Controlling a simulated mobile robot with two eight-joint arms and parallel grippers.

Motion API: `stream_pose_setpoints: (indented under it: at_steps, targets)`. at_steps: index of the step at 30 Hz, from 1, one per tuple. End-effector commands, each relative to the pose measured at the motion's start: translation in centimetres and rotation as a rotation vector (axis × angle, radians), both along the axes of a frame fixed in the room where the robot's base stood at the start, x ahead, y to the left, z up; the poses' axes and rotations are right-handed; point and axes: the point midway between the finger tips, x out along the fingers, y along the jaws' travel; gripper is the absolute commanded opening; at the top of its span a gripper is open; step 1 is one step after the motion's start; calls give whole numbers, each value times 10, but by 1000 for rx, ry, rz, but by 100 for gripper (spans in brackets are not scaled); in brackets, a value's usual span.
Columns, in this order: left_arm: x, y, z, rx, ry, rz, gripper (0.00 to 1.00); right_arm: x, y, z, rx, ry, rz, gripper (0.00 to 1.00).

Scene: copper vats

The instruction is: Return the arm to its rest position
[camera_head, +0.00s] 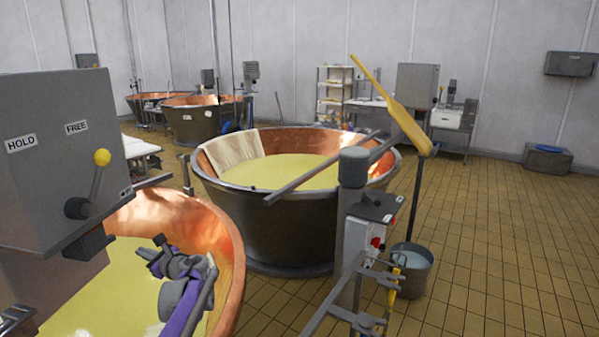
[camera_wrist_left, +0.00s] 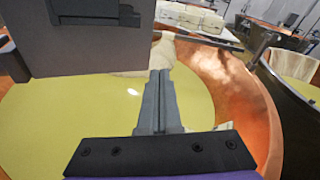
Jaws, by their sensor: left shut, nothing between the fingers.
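My left gripper (camera_head: 146,254) is over the near copper vat (camera_head: 226,240), at the end of my purple and grey arm. In the left wrist view my left gripper's fingers (camera_wrist_left: 158,75) are together, with nothing between them. They point over the pale yellow liquid (camera_wrist_left: 100,100) towards the vat's far rim. A grey box (camera_head: 50,150) marked HOLD and FREE, with a yellow-knobbed lever (camera_head: 98,172), stands to the left of the gripper. The box's underside (camera_wrist_left: 85,35) shows close ahead on the left in the left wrist view. My right gripper is not in view.
A second copper vat (camera_head: 270,215) with yellow liquid and a draped cloth (camera_head: 232,156) stands beyond. A yellow paddle (camera_head: 408,125) rises beside a grey post (camera_head: 353,190). A bucket (camera_head: 412,272) stands on the tiles. The tiled floor (camera_head: 500,240) at right is clear.

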Motion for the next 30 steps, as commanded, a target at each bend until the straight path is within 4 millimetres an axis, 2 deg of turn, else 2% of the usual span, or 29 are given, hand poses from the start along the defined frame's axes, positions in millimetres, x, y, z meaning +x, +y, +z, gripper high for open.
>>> stream_pose_setpoints:
  at_steps: [1, 5, 11, 17, 21, 24, 27, 30]
  targets:
    - [-19, -11, 2, -90, -57, 11, 0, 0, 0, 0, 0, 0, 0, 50]
    - [-70, -43, -6, -371, -235, 70, 0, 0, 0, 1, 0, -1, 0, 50]
    - [-157, -101, -32, -796, -482, 219, 0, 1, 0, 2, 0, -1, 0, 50]
    - [-250, -167, -72, -1199, -693, 447, 0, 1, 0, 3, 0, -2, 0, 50]
    - [-313, -215, -106, -1459, -811, 655, 0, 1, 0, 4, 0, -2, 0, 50]
    - [-352, -245, -129, -1610, -873, 810, 0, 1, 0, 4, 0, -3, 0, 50]
    - [-381, -269, -147, -1721, -913, 946, 0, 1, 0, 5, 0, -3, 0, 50]
    - [-399, -284, -159, -1788, -936, 1041, 0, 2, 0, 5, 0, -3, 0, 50]
